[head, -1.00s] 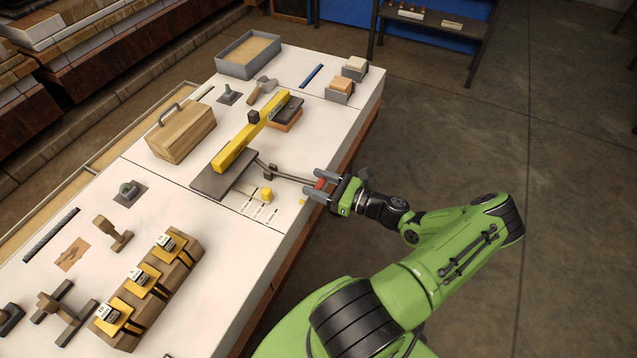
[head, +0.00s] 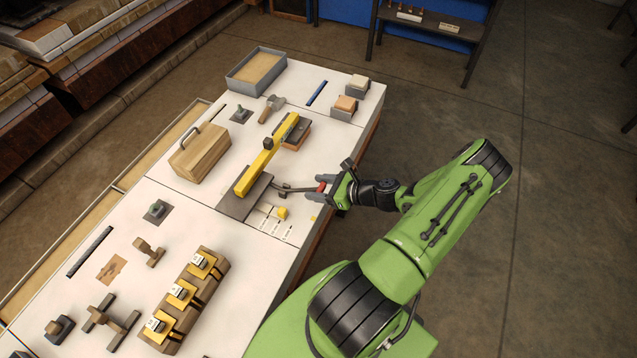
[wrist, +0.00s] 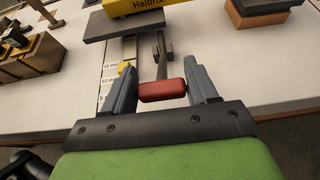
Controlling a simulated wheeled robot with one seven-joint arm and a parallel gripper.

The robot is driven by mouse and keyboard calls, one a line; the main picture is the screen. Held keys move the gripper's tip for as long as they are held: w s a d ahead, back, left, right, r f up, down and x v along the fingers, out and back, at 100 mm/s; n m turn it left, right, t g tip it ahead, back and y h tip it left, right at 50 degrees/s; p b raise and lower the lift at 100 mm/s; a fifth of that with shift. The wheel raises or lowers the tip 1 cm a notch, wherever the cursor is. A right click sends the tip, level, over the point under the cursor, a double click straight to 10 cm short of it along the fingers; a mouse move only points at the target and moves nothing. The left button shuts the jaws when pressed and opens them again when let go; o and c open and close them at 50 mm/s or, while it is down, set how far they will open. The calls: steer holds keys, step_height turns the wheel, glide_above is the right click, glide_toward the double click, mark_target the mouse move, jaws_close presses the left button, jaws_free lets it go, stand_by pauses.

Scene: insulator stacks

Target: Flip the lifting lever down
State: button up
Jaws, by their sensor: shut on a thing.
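The lifting lever (head: 295,188) is a dark rod with a red handle (wrist: 163,91) at its end. It reaches from beside the dark plate (head: 236,205) under the yellow beam (head: 262,168) out to the table's right edge. My gripper (head: 322,187) is shut on the red handle, which also shows in the head view (head: 321,187). In the wrist view the handle lies crosswise between the two grey fingers (wrist: 163,89). The fingers partly hide the handle in the head view. A small yellow piece (head: 282,213) sits beside printed height marks near the lever.
A wooden block with a handle (head: 199,153) stands left of the beam. An orange block (head: 296,138) lies under the beam's far end. Several yellow clamps on a wooden rack (head: 183,298) stand nearer.

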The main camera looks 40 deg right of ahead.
steer(key=shift+w+a+r, duration=0.15)
steer(key=shift+w+r, duration=0.35)
steer(key=shift+r, duration=0.15)
steer(key=o, duration=1.4)
steer(key=shift+f, duration=0.1)
steer(key=shift+s, duration=0.25)
steer(key=v, duration=1.5)
steer(key=shift+s+p, duration=0.15)
steer(key=shift+p, duration=0.15)
